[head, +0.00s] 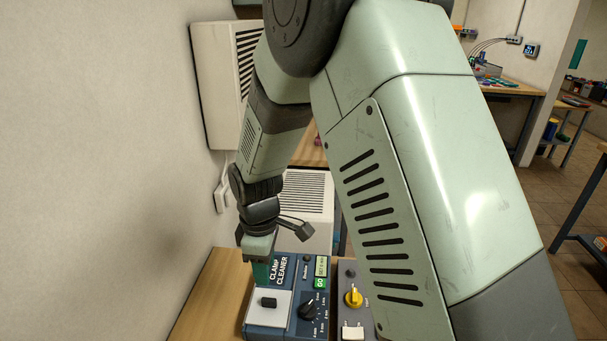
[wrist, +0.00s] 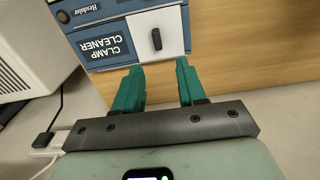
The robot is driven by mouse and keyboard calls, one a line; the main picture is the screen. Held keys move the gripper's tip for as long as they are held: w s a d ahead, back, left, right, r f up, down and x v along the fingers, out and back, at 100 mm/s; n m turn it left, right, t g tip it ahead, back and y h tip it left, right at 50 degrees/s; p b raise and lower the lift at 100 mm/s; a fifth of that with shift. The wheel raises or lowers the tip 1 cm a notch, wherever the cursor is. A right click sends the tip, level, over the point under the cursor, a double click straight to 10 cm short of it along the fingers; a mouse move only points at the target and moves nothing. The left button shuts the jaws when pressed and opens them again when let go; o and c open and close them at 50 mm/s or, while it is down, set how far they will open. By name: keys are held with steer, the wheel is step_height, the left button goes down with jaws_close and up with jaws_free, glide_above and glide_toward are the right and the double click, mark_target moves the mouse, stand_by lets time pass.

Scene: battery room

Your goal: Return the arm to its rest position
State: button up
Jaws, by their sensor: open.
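My arm fills much of the head view, its pale green links reaching down toward a bench by the wall. My gripper (wrist: 160,85) shows in the wrist view with two green fingers spread apart and nothing between them. In the head view its tip is low beside the blue clamp cleaner (head: 286,300), and the fingers are partly hidden. The clamp cleaner also shows in the wrist view (wrist: 100,48), just beyond the fingertips. Its white panel with a small black handle (wrist: 157,39) faces the gap between the fingers. I cannot tell whether the fingers touch it.
A grey box with a yellow knob (head: 353,297) stands right of the cleaner. The wooden bench (head: 205,295) is bare at its left, against the wall. White vented units (head: 215,85) stand at the wall. More benches (head: 515,87) are at the right, with open floor between.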

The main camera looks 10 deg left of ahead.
steer(key=s+d+r+m+t, duration=0.15)
steer(key=d+r+m, duration=0.25)
steer(key=d+r, duration=0.45)
steer(key=s+d+r+m+t, duration=0.15)
steer(key=d+r+m, duration=0.3)
steer(key=r, duration=0.65)
steer(key=s+d+r+m+t, duration=0.1)
steer(key=s+d+r+m, duration=0.2)
steer(key=s, duration=0.4)
steer(key=s+d+r+m+t, duration=0.1)
steer(key=s+d+r+m, duration=0.3)
steer(key=s+d+m, duration=0.2)
steer(key=shift+s+d+r+t, duration=0.2)
steer(key=shift+s+d+t, duration=0.1)
steer(key=shift+s+d, duration=0.7)
steer(key=shift+w, duration=0.1)
